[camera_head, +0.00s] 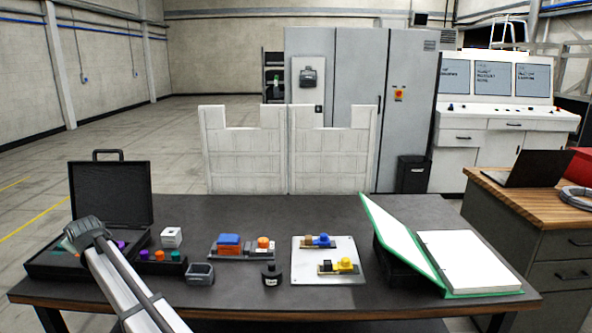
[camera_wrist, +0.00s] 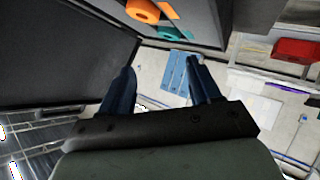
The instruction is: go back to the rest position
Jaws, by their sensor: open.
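My arm reaches up from the bottom left in the head view, and its end (camera_head: 85,234) is over the left part of the open black case (camera_head: 50,262). The fingers are not clear there. In the wrist view my gripper (camera_wrist: 160,78) has its two blue fingers apart, with nothing between them. The dark case lid (camera_wrist: 60,45) fills the left of the wrist view. An orange piece (camera_wrist: 143,10) and a teal piece (camera_wrist: 172,32) show at its top, apart from the fingers. My arm hides part of the case.
On the table stand a white cube (camera_head: 171,237), a grey cup (camera_head: 200,274), a black bottle (camera_head: 271,275), a grey fixture with a blue block (camera_head: 229,241), a white plate (camera_head: 311,247) with blue and yellow parts, and a green folder (camera_head: 400,243). White panels (camera_head: 245,160) rise behind.

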